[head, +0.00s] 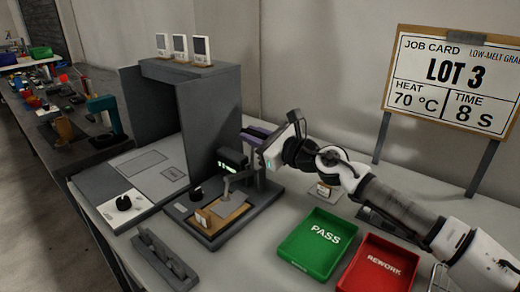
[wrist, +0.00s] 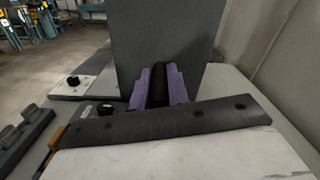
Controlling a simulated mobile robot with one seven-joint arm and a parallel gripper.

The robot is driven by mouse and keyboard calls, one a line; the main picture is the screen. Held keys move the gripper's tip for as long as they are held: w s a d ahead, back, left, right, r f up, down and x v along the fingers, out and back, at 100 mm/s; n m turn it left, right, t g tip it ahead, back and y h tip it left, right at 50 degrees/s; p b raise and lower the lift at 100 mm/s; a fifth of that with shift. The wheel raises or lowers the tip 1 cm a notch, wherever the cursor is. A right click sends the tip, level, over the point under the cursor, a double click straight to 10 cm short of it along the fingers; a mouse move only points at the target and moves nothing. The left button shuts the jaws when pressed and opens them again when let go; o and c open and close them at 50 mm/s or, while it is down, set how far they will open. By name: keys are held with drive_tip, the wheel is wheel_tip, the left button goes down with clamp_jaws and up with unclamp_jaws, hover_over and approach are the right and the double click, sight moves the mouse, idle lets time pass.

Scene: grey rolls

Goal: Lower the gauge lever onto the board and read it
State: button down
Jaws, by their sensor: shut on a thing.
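The gauge stands on a dark base (head: 262,208) in the middle of the bench, with a small lit display (head: 232,158) whose digits are too small to read. A grey arm of the gauge (head: 231,180) reaches down toward the tan board (head: 232,214); I cannot tell whether it touches. A small pale piece (head: 203,217) stands at the board's front left. My gripper (head: 256,134) is at the gauge's upper back, its purple fingers (wrist: 158,84) shut on a dark upright part between them, which looks like the gauge lever. Its lower end is hidden in the wrist view.
A tall grey partition (head: 205,125) stands just behind and left of the gauge. A green PASS tray (head: 311,245) and a red REWORK tray (head: 378,267) lie to the right. A slotted grey rack (head: 164,259) lies front left. The job card (head: 452,83) reads LOT 3, 70 °C, 8 s.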

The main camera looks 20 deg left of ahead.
drive_tip(key=shift+s+a+f+n+b, duration=0.1)
drive_tip(key=shift+s+a+n+b, duration=0.05)
drive_tip(key=shift+s+n+b, duration=0.55)
drive_tip(key=shift+s+a+f+n+b, duration=0.1)
drive_tip(key=shift+s+a+n+b, duration=0.1)
drive_tip(key=shift+n+b, duration=0.5)
drive_tip(key=shift+r, duration=0.1)
drive_tip(key=c, duration=1.4)
unclamp_jaws()
drive_tip(key=shift+s, duration=0.1)
drive_tip(key=shift+o, duration=0.2)
wheel_tip(320, 180, up, 20)
